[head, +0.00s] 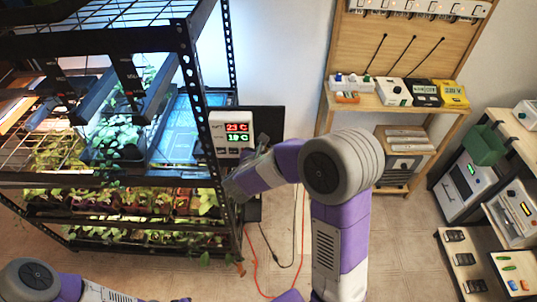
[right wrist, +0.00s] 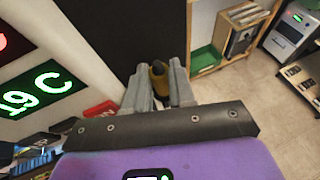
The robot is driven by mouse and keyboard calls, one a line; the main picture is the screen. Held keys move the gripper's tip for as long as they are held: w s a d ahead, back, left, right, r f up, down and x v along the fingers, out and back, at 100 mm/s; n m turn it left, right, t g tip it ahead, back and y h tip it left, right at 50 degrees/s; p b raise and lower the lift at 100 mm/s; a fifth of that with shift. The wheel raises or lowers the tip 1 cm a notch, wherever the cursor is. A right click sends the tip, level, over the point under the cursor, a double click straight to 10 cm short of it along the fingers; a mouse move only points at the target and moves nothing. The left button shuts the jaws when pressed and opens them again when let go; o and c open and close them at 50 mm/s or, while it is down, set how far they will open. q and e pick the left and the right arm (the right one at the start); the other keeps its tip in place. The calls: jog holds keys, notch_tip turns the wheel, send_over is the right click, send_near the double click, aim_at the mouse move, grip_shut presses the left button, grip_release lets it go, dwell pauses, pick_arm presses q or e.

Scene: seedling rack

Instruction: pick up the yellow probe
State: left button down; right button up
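The yellow probe (right wrist: 160,80) is in the right wrist view, upright between the two grey fingers of my right gripper (right wrist: 160,72). The fingers lie close against both sides of it and appear shut on it. Its dark top shows, and its lower part is hidden. In the head view my right gripper (head: 237,186) is at the right front corner of the plant rack, below the display unit, and the probe cannot be made out there. My left arm runs along the bottom left edge of the head view, and its gripper is not clearly in the picture.
The seedling rack (head: 190,65) with plants stands close to the left of my right gripper. The display unit (head: 231,122) shows red and green digits beside it. A wooden shelf (head: 367,103) stands at the back, and red and black cables lie on the floor.

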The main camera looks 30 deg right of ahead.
grip_shut()
